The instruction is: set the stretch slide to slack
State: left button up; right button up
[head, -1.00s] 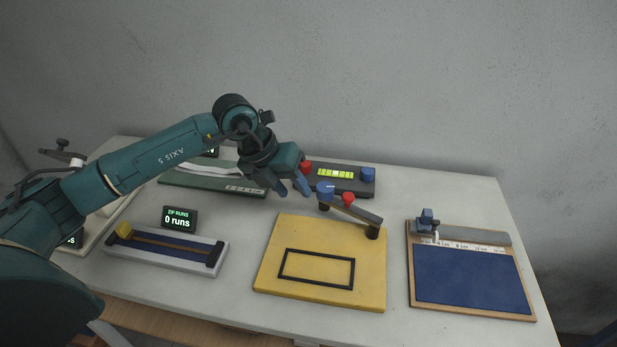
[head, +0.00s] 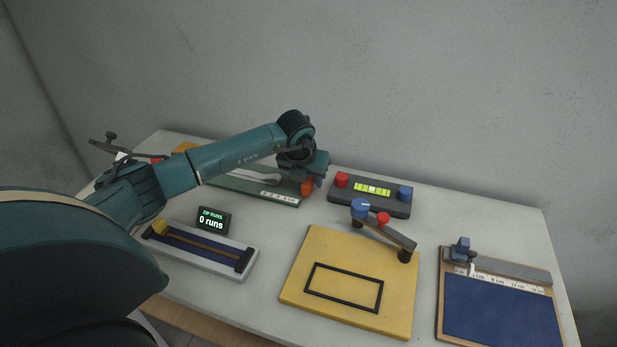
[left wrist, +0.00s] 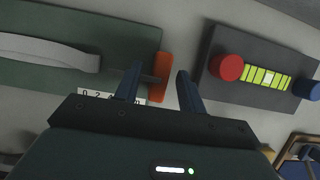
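The stretch slide is a dark green board (head: 262,190) at the back of the table, with a number scale along its front edge. A grey band (left wrist: 45,50) lies along it in the left wrist view. Its orange handle (head: 307,187) is at the board's right end and also shows in the left wrist view (left wrist: 162,76). My left gripper (left wrist: 158,80) is open, its blue fingers apart. The handle appears between the fingertips, nearer the left one, with a gap to the right one. Whether it touches is unclear. My right gripper is not in view.
A dark box (head: 370,196) with red and blue knobs and a lit bar stands just right of the handle. A yellow board (head: 330,260) with a pivoting arm, a blue pad (head: 500,310) and a zip slide (head: 200,250) lie nearer the front.

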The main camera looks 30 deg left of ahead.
pick_arm(q)
jog(key=shift+w+f, duration=0.2)
jog(key=shift+f, duration=0.35)
grip_shut()
jog(key=shift+a, duration=0.1)
